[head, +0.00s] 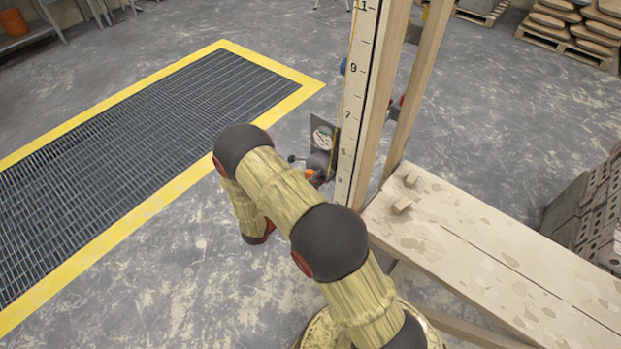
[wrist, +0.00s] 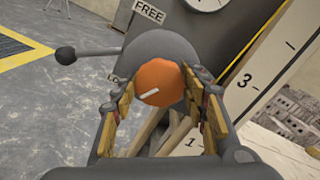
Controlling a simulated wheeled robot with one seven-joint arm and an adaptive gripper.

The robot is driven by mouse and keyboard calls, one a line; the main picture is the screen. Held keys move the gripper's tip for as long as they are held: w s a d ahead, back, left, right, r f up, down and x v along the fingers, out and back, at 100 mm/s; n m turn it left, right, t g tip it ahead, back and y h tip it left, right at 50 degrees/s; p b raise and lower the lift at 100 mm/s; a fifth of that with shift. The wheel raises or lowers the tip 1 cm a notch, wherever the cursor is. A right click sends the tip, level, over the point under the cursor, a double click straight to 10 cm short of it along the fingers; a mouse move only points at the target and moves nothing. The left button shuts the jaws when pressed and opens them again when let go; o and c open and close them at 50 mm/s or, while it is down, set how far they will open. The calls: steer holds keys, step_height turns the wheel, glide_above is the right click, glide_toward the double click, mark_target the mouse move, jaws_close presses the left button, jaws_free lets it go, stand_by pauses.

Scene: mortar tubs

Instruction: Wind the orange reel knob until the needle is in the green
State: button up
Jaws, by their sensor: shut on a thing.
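The orange reel knob (wrist: 160,83) is in the middle of the wrist view, with a short white mark on its face. It sits on a grey round reel body with a black-ended lever (wrist: 66,55) pointing left. My gripper (wrist: 163,98) has a finger on each side of the knob and is shut on it. In the head view the knob (head: 311,173) shows small beside my arm. The dial (head: 323,138) has a white face above the knob; its needle is too small to read there. In the wrist view only the dial's lower edge (wrist: 208,3) shows.
A numbered measuring board (head: 357,90) stands upright just right of the reel. A wooden bench (head: 480,250) lies to the right. A yellow-edged floor grate (head: 150,140) is at left. A FREE label (wrist: 149,11) is on the reel's panel.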

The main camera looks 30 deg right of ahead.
steer(key=m, duration=0.4)
steer(key=shift+m+b, duration=0.8)
steer(key=shift+m, duration=1.7)
steer(key=o, duration=1.1)
steer(key=shift+o, duration=0.3)
steer(key=v, duration=1.2)
